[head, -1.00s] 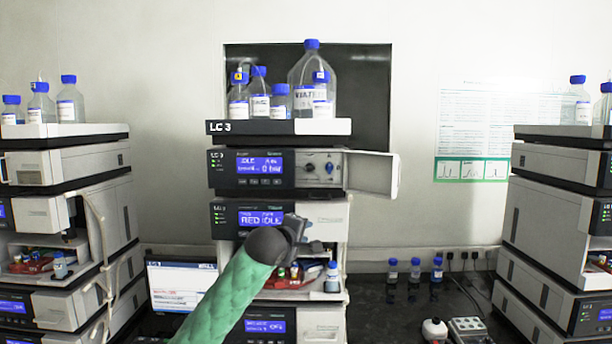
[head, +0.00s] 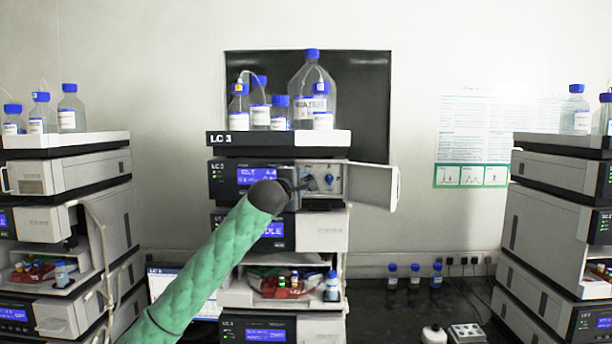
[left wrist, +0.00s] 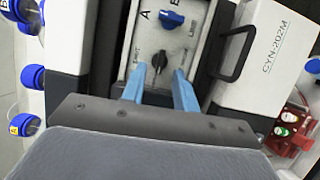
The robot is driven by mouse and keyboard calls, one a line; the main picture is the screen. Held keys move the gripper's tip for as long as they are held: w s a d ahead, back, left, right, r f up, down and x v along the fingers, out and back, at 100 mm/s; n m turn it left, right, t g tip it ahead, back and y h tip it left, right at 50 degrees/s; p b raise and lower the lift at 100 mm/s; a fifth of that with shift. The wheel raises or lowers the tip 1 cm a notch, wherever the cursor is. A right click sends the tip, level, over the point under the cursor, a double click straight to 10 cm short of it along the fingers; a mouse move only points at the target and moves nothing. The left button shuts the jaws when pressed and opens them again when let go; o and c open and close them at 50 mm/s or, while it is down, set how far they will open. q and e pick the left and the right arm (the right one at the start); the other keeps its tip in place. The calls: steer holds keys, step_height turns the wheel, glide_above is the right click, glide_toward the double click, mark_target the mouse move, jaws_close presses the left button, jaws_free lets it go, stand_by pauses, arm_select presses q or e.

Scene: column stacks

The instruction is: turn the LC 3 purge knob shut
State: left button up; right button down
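The LC 3 module (head: 223,180) has its door (head: 372,186) swung open to the right, baring a small panel with two knobs. The blue knob (head: 329,180) shows right of my gripper; it also shows at the top of the left wrist view (left wrist: 172,20). The black knob (left wrist: 159,63) has a narrow grip and lies just beyond and between my fingertips in that view. Its small labels are too blurred to read. My left gripper (head: 308,183) is in front of the panel, its blue fingers (left wrist: 157,88) apart with nothing between them. My right gripper is out of view.
Bottles (head: 312,95) with blue caps stand on top of the LC 3 stack. The open door is close to the right of my gripper. Similar stacks stand at left (head: 80,220) and right (head: 545,230). A vial compartment (head: 290,283) is below.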

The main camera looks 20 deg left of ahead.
mark_target(308, 180)
arm_select(q)
steer(key=shift+w+d+p, duration=0.15)
steer(key=shift+w+p, duration=0.5)
steer(key=shift+w, duration=0.9)
steer(key=shift+c, duration=0.4)
jaws_close()
